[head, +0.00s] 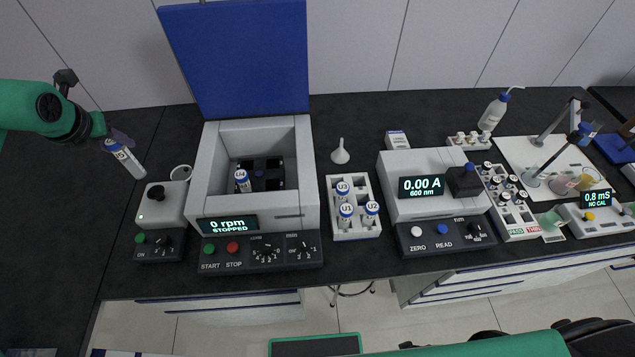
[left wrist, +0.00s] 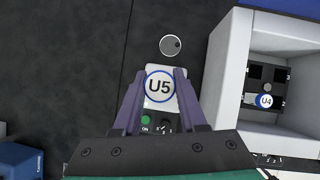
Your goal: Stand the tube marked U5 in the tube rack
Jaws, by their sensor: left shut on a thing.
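My left gripper (head: 116,140) is shut on the U5 tube (head: 127,160), a white tube with a blue cap, held tilted above the bench at the left. In the left wrist view the U5 cap (left wrist: 160,87) shows between the fingers of the gripper (left wrist: 159,100). The tube rack (head: 355,231) is white and stands at mid-bench, right of the centrifuge. It holds tubes U3 (head: 343,190), U1 (head: 346,214) and U2 (head: 371,211), with some open places. My right gripper is not in view.
The open centrifuge (head: 205,185) with tube U4 (head: 242,180) inside stands between my left gripper and the rack; its blue lid (head: 240,60) is raised. A small vortex mixer (head: 160,205) sits below the gripper.

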